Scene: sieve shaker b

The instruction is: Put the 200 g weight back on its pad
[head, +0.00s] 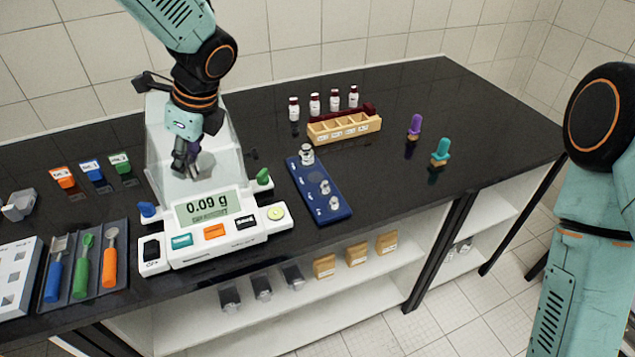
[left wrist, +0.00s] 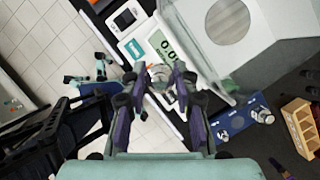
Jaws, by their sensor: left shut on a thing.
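My left gripper (head: 187,168) is over the weighing area of the balance (head: 215,208), fingers pointing down. It is shut on a small round metal weight, the 200 g weight (left wrist: 158,75), which shows between the fingertips in the left wrist view and is mostly hidden in the head view. The balance display reads 0.09 g. The blue weight tray (head: 337,207) lies right of the balance. It holds a larger metal weight at its far end and smaller ones near its front; a round pad (head: 314,172) between them is bare. My right gripper is out of view.
A clear draft shield (head: 158,130) stands behind and around the weighing area, close to my left gripper. A wooden rack (head: 345,127) with vials behind it, and purple (head: 415,125) and teal (head: 441,150) stoppers, stand further right. Spoons (head: 82,265) lie at left. Black bench right of the tray is clear.

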